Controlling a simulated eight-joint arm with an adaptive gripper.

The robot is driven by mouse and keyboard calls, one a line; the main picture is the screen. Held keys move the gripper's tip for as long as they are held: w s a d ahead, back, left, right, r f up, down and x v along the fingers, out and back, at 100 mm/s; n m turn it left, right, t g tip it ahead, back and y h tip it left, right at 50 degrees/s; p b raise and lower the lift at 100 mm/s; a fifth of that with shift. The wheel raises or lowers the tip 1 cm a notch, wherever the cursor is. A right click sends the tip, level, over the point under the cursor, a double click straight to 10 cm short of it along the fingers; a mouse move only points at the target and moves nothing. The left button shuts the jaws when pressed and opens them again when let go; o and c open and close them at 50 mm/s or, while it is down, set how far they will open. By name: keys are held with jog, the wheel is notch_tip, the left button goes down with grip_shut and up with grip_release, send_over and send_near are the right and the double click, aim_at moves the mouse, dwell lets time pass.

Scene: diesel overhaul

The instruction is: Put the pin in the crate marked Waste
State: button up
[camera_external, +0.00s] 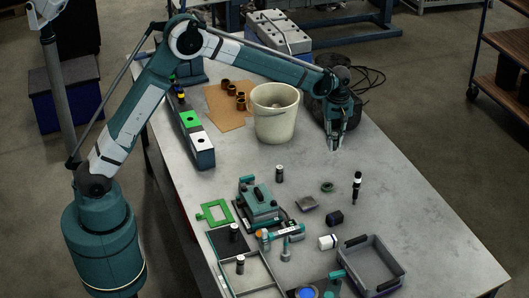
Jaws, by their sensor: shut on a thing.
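My gripper (335,141) hangs fingers down above the far right part of the table, right of the cream bucket. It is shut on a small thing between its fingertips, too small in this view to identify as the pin. A grey open crate (369,265) with black handles stands at the table's near right; it looks empty. No mark reading Waste is legible on it or elsewhere. My gripper is well behind and above this crate.
The cream bucket (275,118) and a dark round object with cables (320,112) are close to my gripper. A teal pump-like unit (259,205), a green gasket (214,212), a black upright tool (357,187) and a divided tray (262,277) occupy the nearer table. The right side is clear.

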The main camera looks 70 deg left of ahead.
aim_at(334, 134)
notch_tip(334, 134, up, 9)
jog(key=s+d, duration=0.2)
jog(key=d, duration=2.8)
jog(key=s+d, duration=0.5)
jog(key=d, duration=0.7)
jog(key=s+d, duration=0.5)
jog(key=d, duration=0.7)
notch_tip(334, 134, down, 11)
jog(key=shift+f+n, duration=0.15)
jog(key=shift+n, duration=0.15)
jog(key=shift+f, duration=0.1)
jog(key=shift+f, duration=3.05)
jog(key=shift+f, duration=0.15)
